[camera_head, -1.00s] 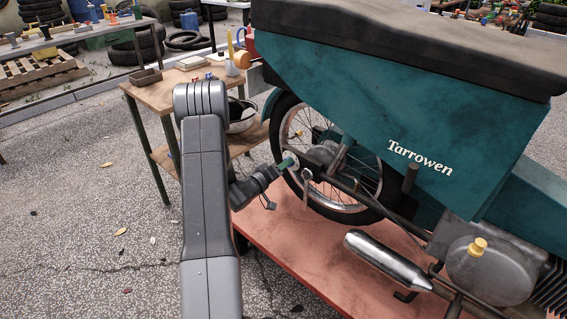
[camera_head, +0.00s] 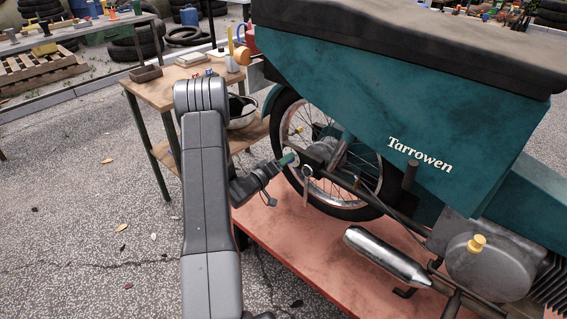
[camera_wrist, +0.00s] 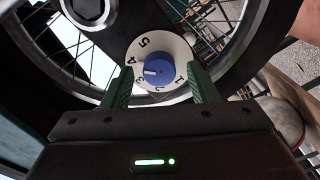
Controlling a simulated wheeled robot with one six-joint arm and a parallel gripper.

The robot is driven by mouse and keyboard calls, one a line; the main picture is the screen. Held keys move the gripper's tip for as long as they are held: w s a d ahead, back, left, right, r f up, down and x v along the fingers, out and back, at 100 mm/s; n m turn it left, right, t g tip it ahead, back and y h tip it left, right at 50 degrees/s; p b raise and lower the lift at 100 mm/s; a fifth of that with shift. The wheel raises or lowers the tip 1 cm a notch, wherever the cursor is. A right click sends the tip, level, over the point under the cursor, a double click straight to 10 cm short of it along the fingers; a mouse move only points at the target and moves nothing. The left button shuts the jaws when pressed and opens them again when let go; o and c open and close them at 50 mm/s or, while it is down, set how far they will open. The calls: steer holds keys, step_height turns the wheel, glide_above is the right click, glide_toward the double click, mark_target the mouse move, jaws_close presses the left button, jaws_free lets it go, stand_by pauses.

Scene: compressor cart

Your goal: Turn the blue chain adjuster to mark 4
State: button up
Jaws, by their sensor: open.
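In the wrist view the blue chain adjuster (camera_wrist: 159,72) is a round knob on a white dial (camera_wrist: 172,49) numbered 1 to 5. A short white line on the knob points left, between 3 and 4 and seemingly nearer 3. My gripper (camera_wrist: 160,76) is open, with one green finger on each side of the dial. I cannot tell whether the fingertips touch anything. In the head view my gripper (camera_head: 287,161) is at the hub of the motorcycle's wheel (camera_head: 318,132). The knob is hidden there.
The teal motorcycle (camera_head: 350,115) stands on a red platform (camera_head: 300,235), with a silver exhaust (camera_head: 385,257) low in front. Open pavement lies to the left.

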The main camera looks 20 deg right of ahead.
steer(key=p+v, duration=0.1)
steer(key=v, duration=1.3)
steer(key=shift+p, duration=0.35)
steer(key=shift+d+f, duration=0.1)
steer(key=shift+d, duration=0.15)
steer(key=b+x, duration=0.1)
steer(key=x, duration=1.2)
steer(key=shift+w+d+b, duration=0.25)
steer(key=shift+b, duration=0.15)
